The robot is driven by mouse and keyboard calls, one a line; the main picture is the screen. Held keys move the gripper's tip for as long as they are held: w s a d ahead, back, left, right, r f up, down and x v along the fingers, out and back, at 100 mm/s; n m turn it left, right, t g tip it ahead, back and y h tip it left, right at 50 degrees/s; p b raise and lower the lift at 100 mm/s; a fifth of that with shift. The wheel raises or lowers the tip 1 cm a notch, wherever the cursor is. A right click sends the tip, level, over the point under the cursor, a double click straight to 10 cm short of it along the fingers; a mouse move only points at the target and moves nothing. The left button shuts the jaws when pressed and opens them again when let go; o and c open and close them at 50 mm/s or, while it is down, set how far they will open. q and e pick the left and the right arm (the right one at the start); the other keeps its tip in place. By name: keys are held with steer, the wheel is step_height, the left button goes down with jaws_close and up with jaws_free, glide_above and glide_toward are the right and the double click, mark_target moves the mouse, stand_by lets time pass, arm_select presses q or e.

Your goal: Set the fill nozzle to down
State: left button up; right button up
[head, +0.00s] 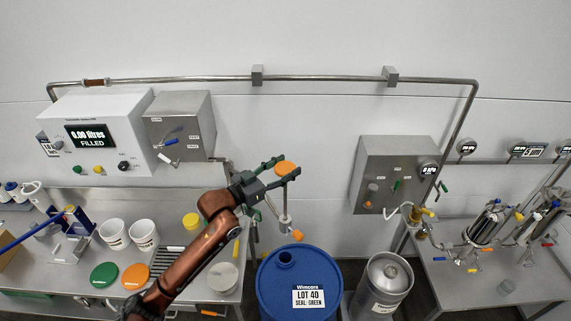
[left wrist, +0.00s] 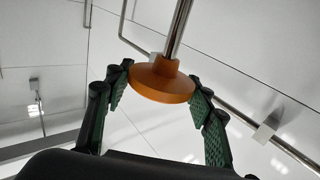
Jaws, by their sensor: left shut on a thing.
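The fill nozzle (head: 285,210) is an upright metal rod with an orange disc-shaped knob (head: 285,168) at its upper end and an orange piece (head: 297,236) near its lower end. Its lower end hangs above the blue drum (head: 274,282), near the open bung hole (head: 287,257). My left gripper (head: 287,167) is shut on the orange knob. In the left wrist view the knob (left wrist: 160,84) sits between the green finger pads, with the metal rod running away from it. My right gripper is not in view.
A filler box reading 0.00 litres, FILLED (head: 91,136) and a switch box (head: 180,130) are on the left. A steel keg (head: 383,284) stands right of the drum. White pails (head: 143,235) and lids (head: 105,275) are on the left bench. A steel control box (head: 393,176) hangs right.

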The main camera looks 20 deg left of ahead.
mark_target(284, 216)
arm_select(q)
step_height(284, 216, down, 24)
steer(key=b, duration=0.9)
steer(key=shift+r, duration=0.25)
steer(key=shift+f, duration=0.1)
steer(key=o, duration=1.6)
steer(key=shift+c, duration=0.2)
steer(key=shift+o, duration=0.8)
steer(key=shift+r, duration=0.2)
steer(key=shift+s+a, duration=0.1)
steer(key=v, duration=1.1)
steer(key=shift+s+a, duration=0.25)
steer(key=shift+s, duration=0.05)
steer(key=shift+f, duration=0.15)
